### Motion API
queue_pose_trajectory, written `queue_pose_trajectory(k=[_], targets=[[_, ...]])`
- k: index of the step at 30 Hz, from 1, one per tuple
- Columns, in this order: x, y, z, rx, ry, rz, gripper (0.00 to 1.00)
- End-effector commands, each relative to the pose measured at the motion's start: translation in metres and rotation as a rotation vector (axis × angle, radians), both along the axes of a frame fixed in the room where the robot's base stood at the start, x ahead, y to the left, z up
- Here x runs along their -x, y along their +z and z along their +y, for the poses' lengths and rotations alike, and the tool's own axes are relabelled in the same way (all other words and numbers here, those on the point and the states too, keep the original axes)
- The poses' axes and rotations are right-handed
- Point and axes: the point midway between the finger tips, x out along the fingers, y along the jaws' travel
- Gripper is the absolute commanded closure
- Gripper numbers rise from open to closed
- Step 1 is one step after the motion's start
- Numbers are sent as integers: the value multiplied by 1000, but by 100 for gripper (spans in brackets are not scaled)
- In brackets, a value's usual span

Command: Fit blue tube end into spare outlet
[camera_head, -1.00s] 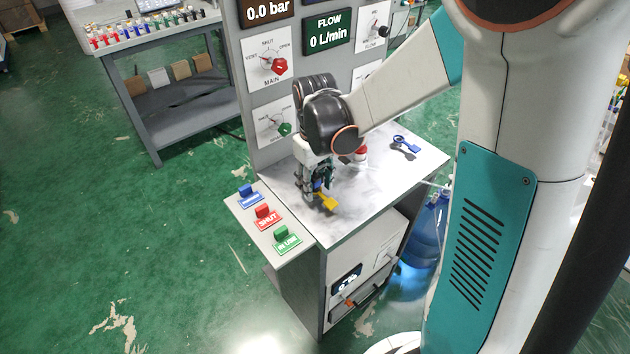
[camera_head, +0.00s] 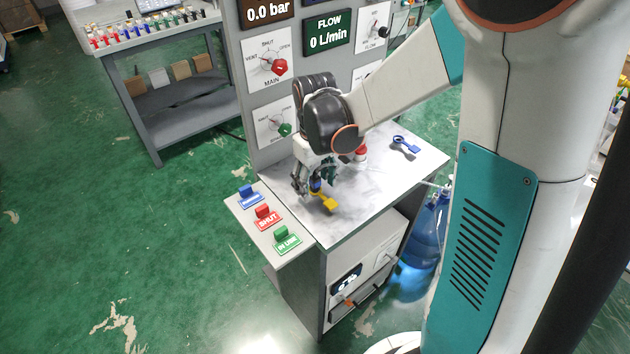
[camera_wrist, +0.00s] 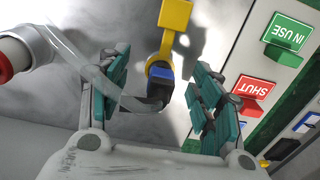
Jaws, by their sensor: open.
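The blue tube end (camera_wrist: 160,72) is a dark blue block on a clear tube (camera_wrist: 85,60), at the round base of a yellow tag (camera_wrist: 174,14). I cannot tell whether it is seated in the outlet there. In the head view the blue tube end (camera_head: 316,185) shows small beside the yellow tag (camera_head: 325,203) on the bench top. My gripper (camera_wrist: 162,75) is open, with a teal-padded finger on either side of the blue end and a gap showing at both. In the head view my gripper (camera_head: 311,183) is low over the bench.
A white fitting with a red end (camera_wrist: 20,55) stands at left in the wrist view. A blue tag with a ring (camera_head: 405,144) lies farther back on the bench (camera_head: 375,195). Blue, red and green labelled blocks (camera_head: 265,213) line the side shelf. The gauge panel (camera_head: 262,95) rises behind.

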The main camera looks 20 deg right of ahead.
Motion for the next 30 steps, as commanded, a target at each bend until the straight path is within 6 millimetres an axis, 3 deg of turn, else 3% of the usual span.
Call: queue_pose_trajectory(k=[30], targets=[[0, 47, 0, 0, 0, 0, 41]])
